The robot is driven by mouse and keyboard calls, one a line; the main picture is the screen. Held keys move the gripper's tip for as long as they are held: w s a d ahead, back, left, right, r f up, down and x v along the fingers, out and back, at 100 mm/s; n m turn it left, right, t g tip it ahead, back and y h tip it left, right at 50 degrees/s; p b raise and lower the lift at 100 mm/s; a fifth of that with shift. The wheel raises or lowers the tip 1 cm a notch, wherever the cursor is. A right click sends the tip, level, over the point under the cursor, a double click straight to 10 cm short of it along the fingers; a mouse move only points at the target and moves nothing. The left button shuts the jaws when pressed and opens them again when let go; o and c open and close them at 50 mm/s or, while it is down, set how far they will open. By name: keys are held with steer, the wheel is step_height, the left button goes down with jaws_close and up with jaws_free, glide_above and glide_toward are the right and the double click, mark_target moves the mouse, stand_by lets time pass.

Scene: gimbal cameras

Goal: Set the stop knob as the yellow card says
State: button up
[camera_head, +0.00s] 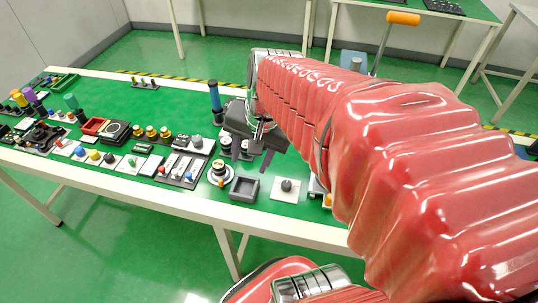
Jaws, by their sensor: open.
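My arm in its red sleeve reaches from the right over the green table. My gripper (262,140) is at its far end above the table, open, with nothing seen between its fingers; the arm partly hides it. A dark round knob (287,185) stands on a white square plate near the front edge, below and right of my gripper. I cannot tell whether it is the stop knob. Another round device (219,173) with a pale base and dark top stands left of it. I make out no yellow card with readable marks.
A dark grey open box (244,189) lies between the two round devices. Panels with switches and knobs (180,167), a red tray (94,126) and many small parts crowd the left. The table's back middle is mostly clear.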

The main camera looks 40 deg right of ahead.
steer(key=d+f+m+y, duration=0.1)
steer(key=d+f+m, duration=0.3)
steer(key=d+m, duration=0.35)
steer(key=m+y, duration=0.2)
steer(key=m, duration=0.6)
glide_above(287, 183)
steer(key=s+d, duration=0.4)
step_height(287, 183, down, 4)
steer(key=f, duration=0.1)
steer(key=shift+d+r+n, duration=0.2)
steer(key=shift+r+n, duration=0.05)
steer(key=x, duration=1.3)
steer(key=shift+w+f, duration=0.1)
steer(key=shift+f, duration=0.3)
steer(key=shift+c, duration=0.3)
